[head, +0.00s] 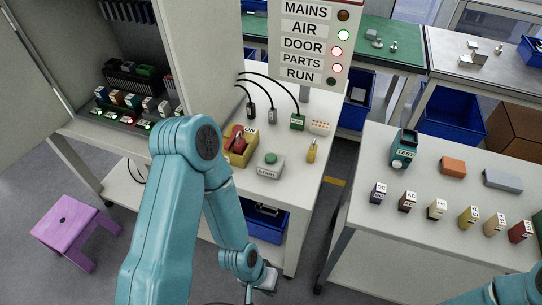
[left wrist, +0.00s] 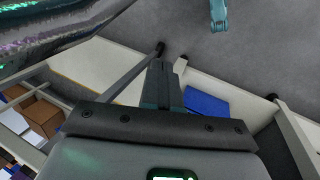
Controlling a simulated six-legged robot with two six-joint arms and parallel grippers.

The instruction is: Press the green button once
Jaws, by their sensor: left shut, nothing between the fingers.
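The green button (head: 271,158) is the round top of a small light grey box (head: 269,170) with a label on its front, standing on the white table near its front edge. My left gripper (head: 268,281) is low in front of that table, below the button box and well apart from it; my forearm partly hides it. In the left wrist view my left gripper's fingers (left wrist: 162,85) are together with nothing between them, and the button does not show there. A part of my right arm shows at the lower right corner of the head view; its gripper is out of view.
A yellow box with a red switch (head: 239,144) stands left of the button, a yellow-handled tool (head: 312,150) to the right. Behind are black and green plugs (head: 297,121). A sign with lamps (head: 311,40) rises behind. The right table (head: 395,235) holds several labelled blocks. A purple stool (head: 72,222) stands left.

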